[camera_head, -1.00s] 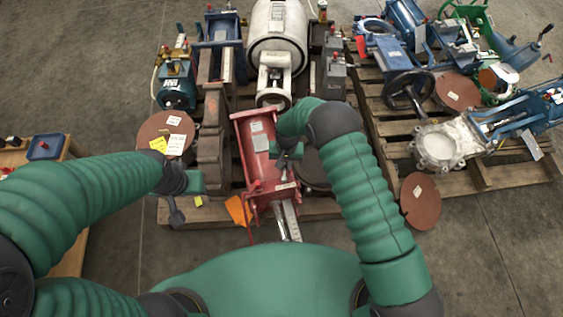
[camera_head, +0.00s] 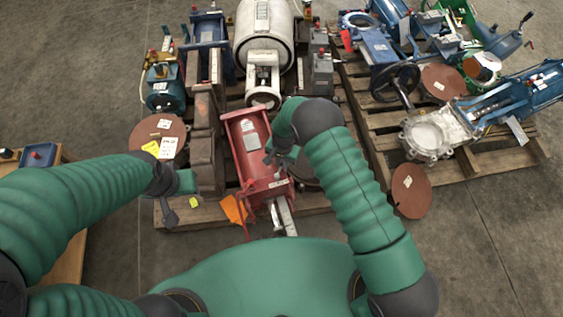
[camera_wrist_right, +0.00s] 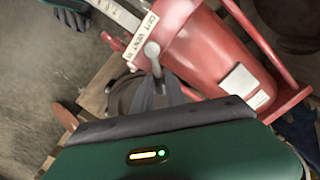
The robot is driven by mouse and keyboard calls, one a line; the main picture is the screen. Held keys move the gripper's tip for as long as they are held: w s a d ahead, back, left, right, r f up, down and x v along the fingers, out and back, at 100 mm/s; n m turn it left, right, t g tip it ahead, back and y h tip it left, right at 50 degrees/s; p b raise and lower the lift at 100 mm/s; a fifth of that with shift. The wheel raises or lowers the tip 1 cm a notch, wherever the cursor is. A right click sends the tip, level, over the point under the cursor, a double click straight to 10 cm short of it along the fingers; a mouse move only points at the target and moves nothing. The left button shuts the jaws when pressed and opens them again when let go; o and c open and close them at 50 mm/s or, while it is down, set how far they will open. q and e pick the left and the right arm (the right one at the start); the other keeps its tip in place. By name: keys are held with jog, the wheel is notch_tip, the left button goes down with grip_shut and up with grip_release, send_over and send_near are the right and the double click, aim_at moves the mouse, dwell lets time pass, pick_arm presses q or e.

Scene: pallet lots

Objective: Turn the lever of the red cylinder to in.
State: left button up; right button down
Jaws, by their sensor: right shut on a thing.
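The red cylinder (camera_head: 247,143) lies on a wooden pallet in front of me, its long side pointing roughly toward me. My right gripper (camera_head: 271,160) is at its right side, small and partly hidden by its own wrist. In the right wrist view a grey lever (camera_wrist_right: 152,52) with a rounded end stands beside the red cylinder (camera_wrist_right: 205,45). The right gripper's fingers (camera_wrist_right: 156,92) are closed around the lever. The lever end lies near a white label (camera_wrist_right: 144,36), whose words are hard to read. My left gripper (camera_head: 169,208) hangs left of the cylinder, apart from it; its jaw opening is unclear.
A rusty grey block (camera_head: 206,140) stands close left of the cylinder. A white tank (camera_head: 265,37) is behind it. An orange tag (camera_head: 233,210) hangs at its near end. A second pallet (camera_head: 478,166) with blue valves stands at the right. Bare floor lies at the far right.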

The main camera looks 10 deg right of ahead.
jog(key=shift+s, duration=0.15)
jog(key=c, duration=1.4)
grip_release()
jog(key=shift+o, duration=0.2)
notch_tip(320, 180, up, 17)
jog(key=p, duration=0.5)
jog(key=shift+f, duration=0.15)
jog(key=shift+d, duration=0.1)
